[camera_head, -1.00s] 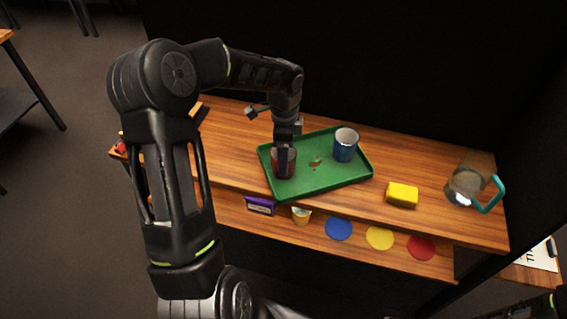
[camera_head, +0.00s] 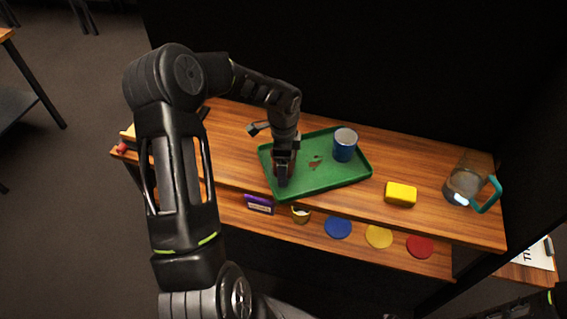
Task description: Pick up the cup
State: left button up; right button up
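A blue cup (camera_head: 345,146) with a pale inside stands upright on the green tray (camera_head: 335,181), towards its back right. A dark red cup (camera_head: 293,163) is on the left part of the tray, mostly hidden by my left gripper. My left gripper (camera_head: 283,177) points down at the red cup, over the tray's left side. Its fingers are dark and small here, so I cannot tell whether they are closed on the cup. My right gripper is out of view.
Brown marks (camera_head: 315,162) lie on the tray. A yellow sponge (camera_head: 401,194) and a jug with a teal handle (camera_head: 467,184) stand to the right. A purple box (camera_head: 260,204), a small yellow pot (camera_head: 301,214) and blue, yellow and red discs lie on the lower shelf.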

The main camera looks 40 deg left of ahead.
pick_arm(q)
jog(key=c, duration=1.5)
